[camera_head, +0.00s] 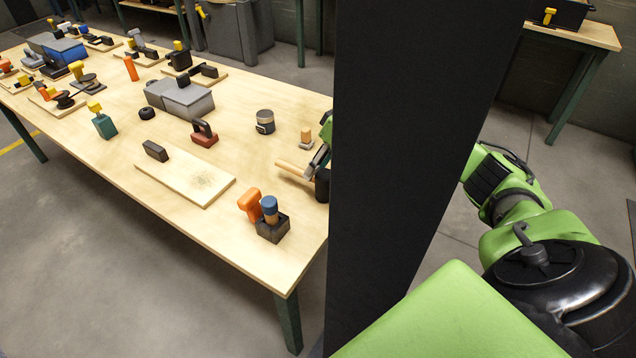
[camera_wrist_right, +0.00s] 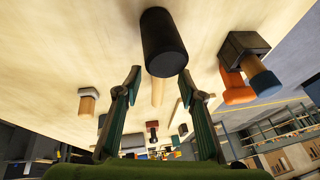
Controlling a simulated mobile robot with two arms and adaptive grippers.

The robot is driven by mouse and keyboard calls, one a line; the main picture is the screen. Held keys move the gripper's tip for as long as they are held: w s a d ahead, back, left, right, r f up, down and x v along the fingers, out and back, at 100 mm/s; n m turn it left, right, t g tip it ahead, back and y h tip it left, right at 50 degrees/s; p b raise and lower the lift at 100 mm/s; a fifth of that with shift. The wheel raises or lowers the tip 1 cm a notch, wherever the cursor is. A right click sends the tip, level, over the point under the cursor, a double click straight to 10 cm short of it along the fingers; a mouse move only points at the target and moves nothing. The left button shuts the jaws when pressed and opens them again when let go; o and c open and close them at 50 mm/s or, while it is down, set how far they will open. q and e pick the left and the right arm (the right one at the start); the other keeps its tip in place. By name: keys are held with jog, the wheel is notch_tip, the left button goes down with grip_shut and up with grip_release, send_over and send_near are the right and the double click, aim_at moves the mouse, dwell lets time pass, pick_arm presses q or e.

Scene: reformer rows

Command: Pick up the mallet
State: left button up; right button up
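The mallet lies on the wooden table, with a black cylindrical head (camera_head: 322,186) and a light wooden handle (camera_head: 291,171). In the right wrist view its black head (camera_wrist_right: 163,42) is just beyond the fingertips, and its handle (camera_wrist_right: 157,93) shows between the fingers. My right gripper (camera_head: 319,160) is at the mallet, partly hidden by a dark column in the head view. In the wrist view the right gripper (camera_wrist_right: 160,78) is open, with a finger on either side of the handle and visible gaps. My left gripper is not in view.
The table (camera_head: 110,150) holds many tools. Near the mallet are a dark box with an orange handle (camera_head: 249,203) and blue-topped tool (camera_head: 269,208), a small wooden-handled brush (camera_head: 306,138) and a round tin (camera_head: 265,121). A pale board (camera_head: 185,177) lies to the left.

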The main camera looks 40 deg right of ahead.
jog(key=x, duration=0.4)
jog(key=shift+w+a+f, duration=0.1)
jog(key=shift+f, duration=0.15)
jog(key=shift+r, duration=0.1)
grip_shut()
